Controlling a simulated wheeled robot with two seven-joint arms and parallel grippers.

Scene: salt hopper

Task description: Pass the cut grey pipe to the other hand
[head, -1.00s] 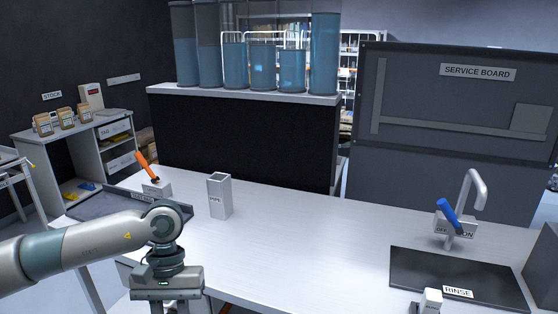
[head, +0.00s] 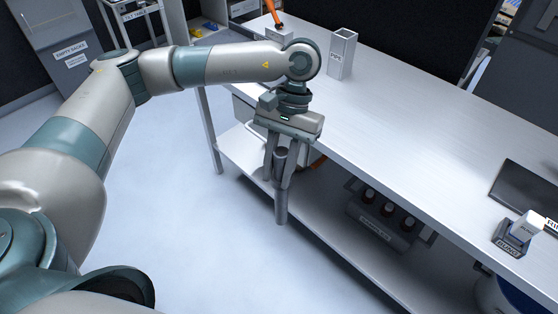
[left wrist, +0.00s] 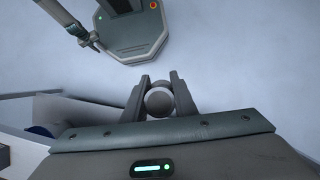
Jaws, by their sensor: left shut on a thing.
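The cut grey pipe (head: 281,200) hangs upright in my left gripper (head: 278,175), in front of the bench's near edge and above the floor. The two fingers are shut on its upper part, and its lower part sticks out below them. In the left wrist view, the pipe's round end (left wrist: 159,102) shows between the fingers of the left gripper (left wrist: 159,98).
The white bench (head: 400,120) runs to the right, with a pipe holder box (head: 342,55) at its back. A lower shelf (head: 330,215) carries a crate of bottles (head: 380,215). A small block in a dark holder (head: 518,232) stands near the front edge. Open floor lies left.

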